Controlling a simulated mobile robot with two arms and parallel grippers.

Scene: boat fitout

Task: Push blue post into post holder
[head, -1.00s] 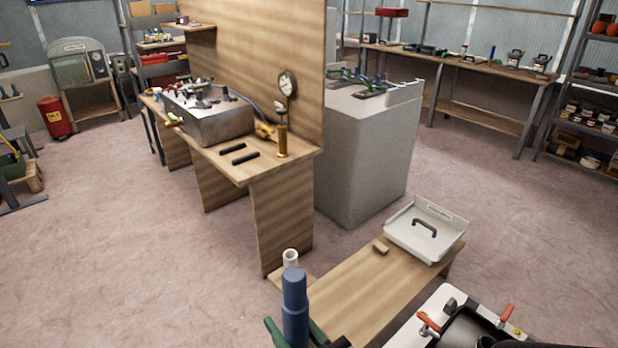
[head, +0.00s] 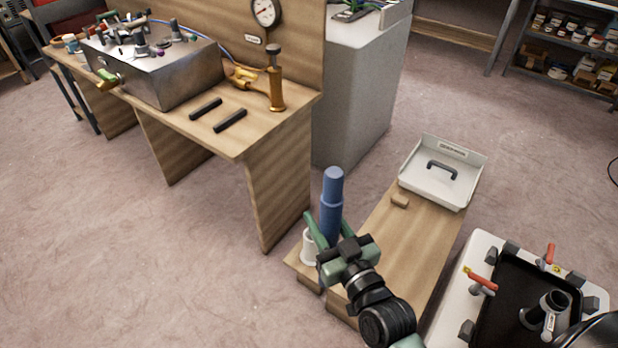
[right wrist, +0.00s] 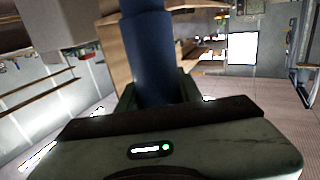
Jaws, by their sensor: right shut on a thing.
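The blue post (head: 332,195) stands about upright at the near end of the low wooden bench, with a narrower top section. My right gripper (head: 327,240) is shut around its lower part; the post's bottom is mostly hidden by the gripper. The right wrist view also shows the post (right wrist: 150,55) between the fingers (right wrist: 158,95). A grey tube-like socket (head: 545,312), which looks like the post holder, stands in a black tray at the lower right, apart from the post. My left gripper is not in view.
A white cylinder (head: 308,247) stands just left of the post. Red-handled clamps (head: 482,284) edge the black tray (head: 500,310). A workbench (head: 245,145) stands behind.

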